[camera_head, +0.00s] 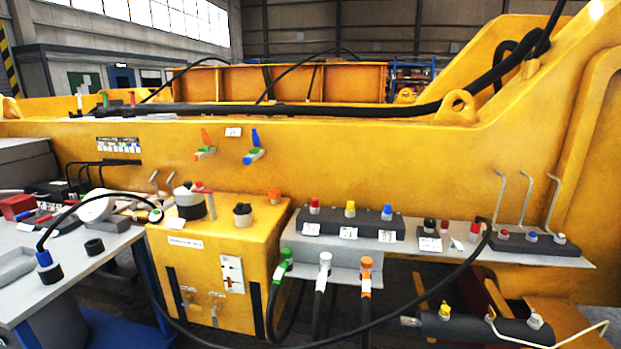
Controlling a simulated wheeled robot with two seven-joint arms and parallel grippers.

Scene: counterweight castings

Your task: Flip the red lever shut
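A red lever (205,136) stands up, tilted slightly, on a small valve (204,153) with a green body and an orange end. The valve is on the side of the yellow beam (330,170). A similar blue lever (255,137) stands on a second valve to its right, with a small white label (233,132) between them. Neither of my grippers is in view, and nothing touches the red lever.
Below the levers stands a yellow box (200,270) with a dark-and-white cap and fittings on top. A grey bench (90,280) with tools is at left. A grey shelf (470,240) with coloured caps is at right. A black hose (400,322) loops across the front.

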